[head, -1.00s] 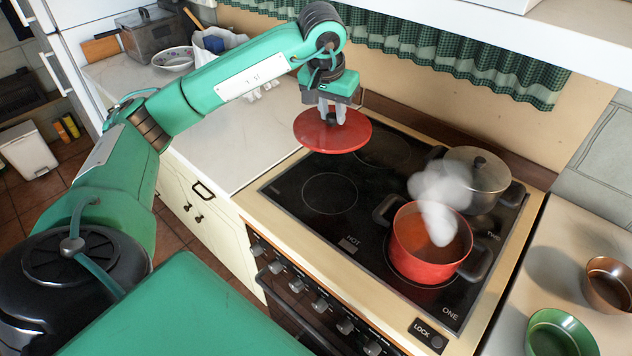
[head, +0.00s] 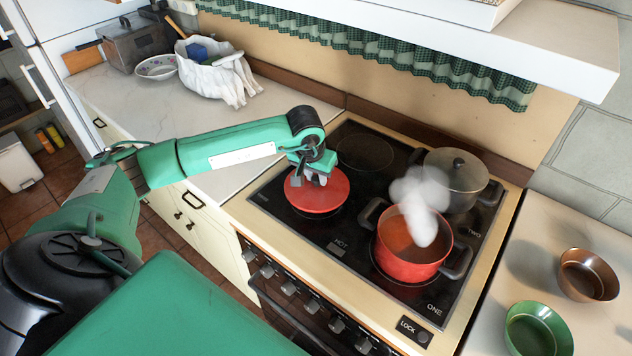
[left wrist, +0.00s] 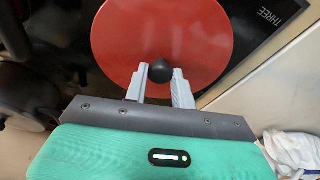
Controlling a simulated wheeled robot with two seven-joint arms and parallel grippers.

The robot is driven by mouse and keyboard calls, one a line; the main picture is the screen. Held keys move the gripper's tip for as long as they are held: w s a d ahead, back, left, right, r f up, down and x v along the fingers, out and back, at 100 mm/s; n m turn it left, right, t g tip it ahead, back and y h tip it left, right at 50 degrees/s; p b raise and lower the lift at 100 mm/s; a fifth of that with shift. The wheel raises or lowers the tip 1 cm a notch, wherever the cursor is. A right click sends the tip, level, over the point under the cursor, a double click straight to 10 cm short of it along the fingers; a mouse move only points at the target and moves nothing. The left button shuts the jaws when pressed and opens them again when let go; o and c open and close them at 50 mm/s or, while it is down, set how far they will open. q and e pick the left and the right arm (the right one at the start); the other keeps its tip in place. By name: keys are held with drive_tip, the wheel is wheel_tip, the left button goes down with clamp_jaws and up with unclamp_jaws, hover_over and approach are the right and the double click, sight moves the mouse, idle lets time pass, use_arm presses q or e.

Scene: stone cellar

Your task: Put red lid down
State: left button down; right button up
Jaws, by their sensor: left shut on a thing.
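The red lid (head: 318,194) is a round disc over the front left of the black stove top in the head view. My left gripper (head: 316,178) is above its middle and shut on its knob. In the left wrist view the red lid (left wrist: 165,40) fills the top, with its black knob (left wrist: 160,71) between the two grey fingers of the gripper (left wrist: 160,80). Whether the lid touches the glass cannot be told. My right gripper is not in view.
An open red pot (head: 412,262) steams on the front right of the stove top (head: 345,228). A lidded grey pot (head: 456,180) stands behind it. A green bowl (head: 538,330) and a brown bowl (head: 588,275) are on the right counter. The back left burner (head: 365,152) is clear.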

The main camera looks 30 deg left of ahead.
sight(315, 180)
use_arm(q)
wheel_tip(315, 180, down, 3)
drive_tip(key=shift+r+p, duration=0.2)
drive_tip(key=shift+p, duration=0.15)
drive_tip(key=shift+f, duration=0.4)
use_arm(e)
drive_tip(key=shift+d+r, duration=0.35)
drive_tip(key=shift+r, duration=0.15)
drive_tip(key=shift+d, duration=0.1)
use_arm(q)
drive_tip(key=shift+f, duration=0.2)
drive_tip(key=c, duration=1.2)
unclamp_jaws()
drive_tip(key=shift+o, duration=0.2)
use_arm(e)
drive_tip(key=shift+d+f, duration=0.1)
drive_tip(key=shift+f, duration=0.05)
use_arm(q)
drive_tip(key=shift+r, duration=0.1)
